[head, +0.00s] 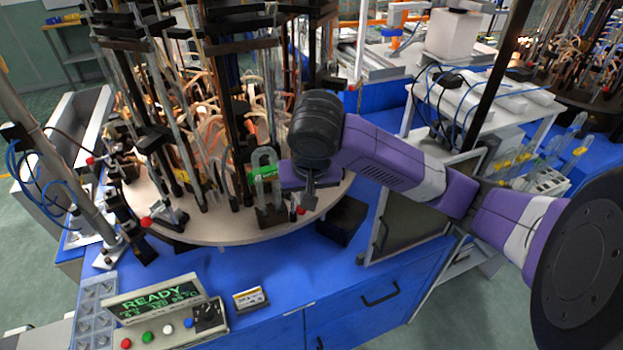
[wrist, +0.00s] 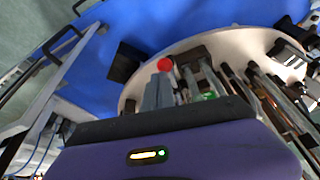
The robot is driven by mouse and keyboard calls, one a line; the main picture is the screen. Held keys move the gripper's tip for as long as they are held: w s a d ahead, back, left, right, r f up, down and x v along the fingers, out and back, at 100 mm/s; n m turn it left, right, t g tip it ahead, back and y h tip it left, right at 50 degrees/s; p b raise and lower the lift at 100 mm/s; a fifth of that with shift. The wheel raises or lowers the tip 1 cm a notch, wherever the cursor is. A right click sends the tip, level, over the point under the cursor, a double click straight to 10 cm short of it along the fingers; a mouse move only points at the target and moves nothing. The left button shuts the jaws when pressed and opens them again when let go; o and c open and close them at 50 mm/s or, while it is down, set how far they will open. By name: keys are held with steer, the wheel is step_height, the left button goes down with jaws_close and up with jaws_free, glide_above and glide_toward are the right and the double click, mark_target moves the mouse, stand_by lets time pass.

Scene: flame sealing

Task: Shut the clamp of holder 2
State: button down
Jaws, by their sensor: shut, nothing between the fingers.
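My gripper (head: 309,200) points down at the front right rim of the round turntable (head: 225,233), with its fingers together. In the wrist view the grey fingers (wrist: 159,92) are close to a red knob (wrist: 165,64); I cannot tell whether they touch it. The knob (head: 300,211) also shows in the head view, just below and left of the fingertips. It is beside a dark holder (head: 272,214) with a clear U-shaped glass tube and a green piece (head: 265,172). No holder number is readable, and the clamp's state is unclear, partly hidden by my gripper.
Tall dark posts and glass tubes crowd the turntable left of my gripper. A dark box (head: 342,222) is right of the turntable. A panel reading READY (head: 155,300) stands front left. The blue bench front is mostly clear.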

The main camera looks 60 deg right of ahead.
steer(key=shift+d+v, duration=0.15)
steer(key=shift+v, duration=1.3)
steer(key=shift+d+v, duration=0.2)
steer(key=shift+v, duration=1.25)
steer(key=shift+s+r, duration=0.15)
steer(key=shift+d, duration=0.1)
